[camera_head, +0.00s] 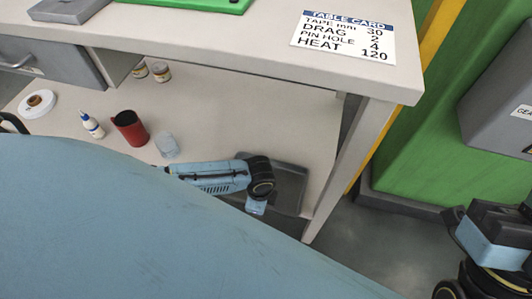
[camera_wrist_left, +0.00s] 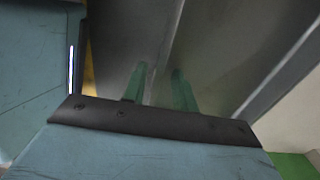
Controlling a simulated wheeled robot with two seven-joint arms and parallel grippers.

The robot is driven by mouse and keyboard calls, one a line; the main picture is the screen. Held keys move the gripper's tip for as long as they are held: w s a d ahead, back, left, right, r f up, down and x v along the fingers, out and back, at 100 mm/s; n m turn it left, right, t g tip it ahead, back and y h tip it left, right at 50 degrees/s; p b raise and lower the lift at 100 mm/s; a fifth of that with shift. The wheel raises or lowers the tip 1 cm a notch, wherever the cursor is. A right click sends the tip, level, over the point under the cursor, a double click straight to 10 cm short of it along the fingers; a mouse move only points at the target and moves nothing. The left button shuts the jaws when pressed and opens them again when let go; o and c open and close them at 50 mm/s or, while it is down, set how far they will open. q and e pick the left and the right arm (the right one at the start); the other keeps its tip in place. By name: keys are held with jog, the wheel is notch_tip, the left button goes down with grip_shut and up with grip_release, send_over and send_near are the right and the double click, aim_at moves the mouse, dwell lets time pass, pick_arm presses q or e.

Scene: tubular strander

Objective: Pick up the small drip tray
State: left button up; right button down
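The small drip tray (camera_head: 290,188) is a dark grey shallow tray at the right end of the lower shelf. My left arm reaches over its left part and hides some of it. My left gripper (camera_wrist_left: 159,72) shows in the left wrist view with two green fingers apart. A dark grey surface with a straight edge lies behind and between the fingers; I cannot tell whether they touch it. In the head view the fingertips are hidden below the wrist. My right arm shows at the lower right, but its gripper is not visible.
On the lower shelf (camera_head: 240,105) stand a red mug (camera_head: 130,128), a white bottle (camera_head: 92,125), a clear container (camera_head: 167,145), a tape roll (camera_head: 38,103) and small jars (camera_head: 160,72). A table leg (camera_head: 350,165) stands right of the tray. A green machine (camera_head: 440,140) is beyond.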

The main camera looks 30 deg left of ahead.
pick_arm(q)
grip_shut()
jog(key=shift+r, duration=0.1)
dwell(0.6)
